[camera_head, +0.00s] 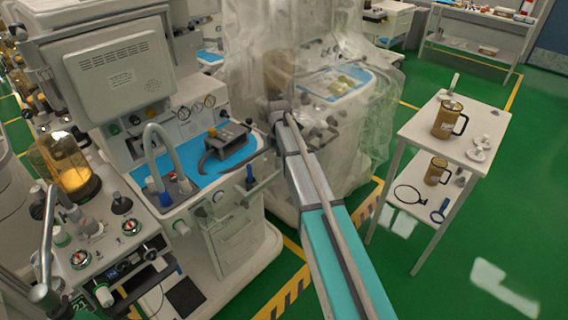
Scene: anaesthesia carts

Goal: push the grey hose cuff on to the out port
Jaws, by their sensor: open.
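A grey hose (154,133) arches over the left end of the blue work surface on the middle cart. One end comes down at a grey cuff (184,186); the other comes down close beside it at a bluish fitting (165,199). The picture is too small to tell which fitting is the out port, or whether the cuff is seated on it or only near it. My arm reaches up from the bottom right to a joint right of the blue surface. I cannot make out my gripper at its end.
An amber canister (68,163) stands left. A plastic-draped cart (372,122) is behind my arm. A white side table (425,134) bears a brown jug (448,120). Green floor is clear at right.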

